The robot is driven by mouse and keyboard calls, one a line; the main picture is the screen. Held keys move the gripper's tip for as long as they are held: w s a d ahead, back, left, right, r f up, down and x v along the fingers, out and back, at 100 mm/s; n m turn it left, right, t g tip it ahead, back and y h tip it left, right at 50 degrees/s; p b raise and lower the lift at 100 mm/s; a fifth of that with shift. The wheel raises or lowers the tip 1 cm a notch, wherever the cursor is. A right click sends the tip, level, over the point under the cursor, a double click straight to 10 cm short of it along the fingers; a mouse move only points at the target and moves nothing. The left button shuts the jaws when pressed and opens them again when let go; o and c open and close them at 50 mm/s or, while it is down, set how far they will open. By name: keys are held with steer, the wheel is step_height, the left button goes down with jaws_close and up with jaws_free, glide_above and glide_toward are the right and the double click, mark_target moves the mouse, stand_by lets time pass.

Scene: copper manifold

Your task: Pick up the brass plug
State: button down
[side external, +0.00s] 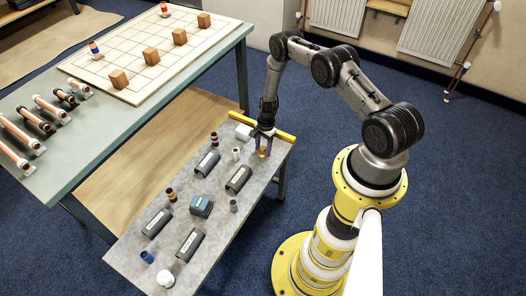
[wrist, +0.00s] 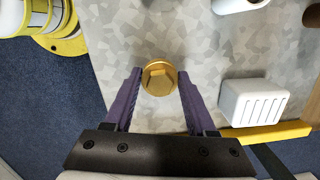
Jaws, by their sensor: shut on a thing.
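The brass plug (wrist: 158,78) is a round golden piece with a hexagonal top, and sits between my two purple fingertips in the wrist view. My gripper (wrist: 159,76) is shut on it, one finger on each side. In the side view my gripper (side external: 265,140) points down over the far right part of the low grey table (side external: 190,224), with the plug (side external: 264,152) showing as a small yellow spot at its fingertips. I cannot tell whether the plug touches the tabletop.
A yellow bar (side external: 239,118) and a white box (wrist: 254,101) lie close to my gripper. Dark labelled blocks (side external: 238,179), a teal-topped box (side external: 201,205) and small cylinders share the table. A higher green table (side external: 110,135) with copper pipes (side external: 22,134) stands at left.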

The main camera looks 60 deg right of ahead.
mark_target(262, 148)
steer(key=shift+r, duration=0.15)
steer(key=shift+r, duration=0.5)
step_height(262, 148, up, 2)
steer(key=shift+r, duration=0.15)
steer(key=s+a+r, duration=0.6)
steer(key=s+r, duration=0.3)
steer(key=s, duration=0.3)
steer(key=shift+s+r, duration=0.25)
